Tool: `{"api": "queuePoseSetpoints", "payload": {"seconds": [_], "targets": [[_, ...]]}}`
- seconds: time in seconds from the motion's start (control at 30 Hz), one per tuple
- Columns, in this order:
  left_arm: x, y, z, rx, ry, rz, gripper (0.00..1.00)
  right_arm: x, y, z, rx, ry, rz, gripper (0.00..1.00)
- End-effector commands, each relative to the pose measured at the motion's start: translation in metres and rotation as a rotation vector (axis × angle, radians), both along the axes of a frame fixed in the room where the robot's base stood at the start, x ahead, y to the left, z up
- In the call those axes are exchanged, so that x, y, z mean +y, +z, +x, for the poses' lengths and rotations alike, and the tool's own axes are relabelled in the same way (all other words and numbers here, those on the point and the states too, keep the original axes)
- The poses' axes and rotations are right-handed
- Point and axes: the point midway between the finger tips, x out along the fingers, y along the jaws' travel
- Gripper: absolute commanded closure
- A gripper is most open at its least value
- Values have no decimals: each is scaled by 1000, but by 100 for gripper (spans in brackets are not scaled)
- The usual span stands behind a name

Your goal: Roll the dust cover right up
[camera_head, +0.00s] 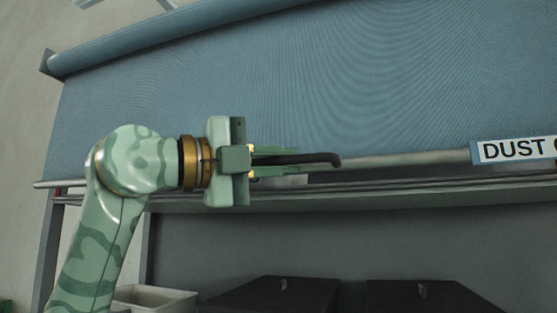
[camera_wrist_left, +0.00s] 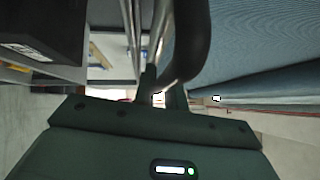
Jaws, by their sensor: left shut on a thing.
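The dust cover (camera_head: 290,80) is a blue ribbed sheet hanging from a roll (camera_head: 190,32) at the top. A pale bottom bar (camera_head: 410,158) runs along its lower edge and carries a label (camera_head: 515,149) reading "DUST", cut off at the right. My left gripper (camera_head: 285,160) is shut on a dark handle (camera_head: 325,158) at this bar. In the left wrist view the curved black handle (camera_wrist_left: 190,45) passes between the fingers, with the blue cover (camera_wrist_left: 245,45) beside it at right. My right gripper is not in view.
Below the bar is a grey shelf edge (camera_head: 400,197) of the rack. Under it are dark boxes (camera_head: 275,296) and a pale bin (camera_head: 155,298). A rack post (camera_head: 48,245) stands at the left, with plain wall beyond it.

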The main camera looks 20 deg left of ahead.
Motion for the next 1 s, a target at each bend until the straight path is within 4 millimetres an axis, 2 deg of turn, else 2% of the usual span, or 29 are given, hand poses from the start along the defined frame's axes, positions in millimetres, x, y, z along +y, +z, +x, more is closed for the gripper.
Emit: {"api": "queuePoseSetpoints", "payload": {"seconds": [0.17, 0.27, 0.7, 0.8, 1.0], "targets": [[1, 27, -2, -9, 4, -3, 100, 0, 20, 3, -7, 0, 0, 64], [2, 52, -3, -10, 3, -5, 100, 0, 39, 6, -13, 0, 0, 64], [2, 196, -2, -12, 6, -5, 100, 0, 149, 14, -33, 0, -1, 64], [3, 224, -2, -12, 6, -7, 100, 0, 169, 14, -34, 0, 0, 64], [2, 265, -1, -10, 5, -6, 100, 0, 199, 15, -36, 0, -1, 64]]}}
